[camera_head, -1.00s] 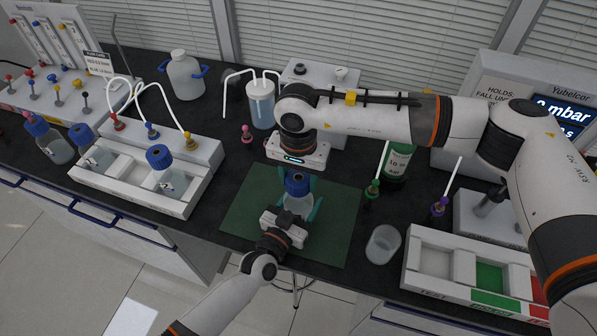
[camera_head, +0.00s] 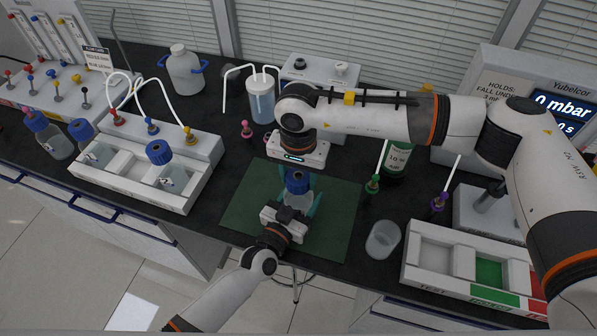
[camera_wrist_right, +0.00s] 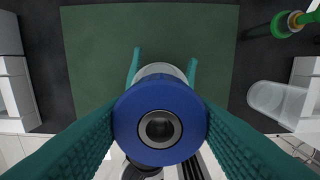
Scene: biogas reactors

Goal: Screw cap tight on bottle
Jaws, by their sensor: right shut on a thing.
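The bottle (camera_head: 297,201) is clear and stands upright over the green mat (camera_head: 243,213), with a blue cap (camera_head: 298,183) on its top. My left gripper (camera_head: 298,203) comes from the front, its teal fingers on both sides of the bottle body. My right gripper (camera_head: 297,176) points down from above and is shut on the cap. In the right wrist view the cap (camera_wrist_right: 160,124) sits between the teal fingers, with the bottle's clear shoulder (camera_wrist_right: 160,70) behind it. The cap hides the neck and thread, so how tight it sits cannot be seen.
A clear empty beaker (camera_head: 383,239) stands right of the mat. A white rack (camera_head: 185,190) with blue-capped bottles is at the left. A divided tray (camera_head: 432,283) is at the right. A tubed vessel (camera_head: 262,105) and a green bottle (camera_head: 397,160) stand behind.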

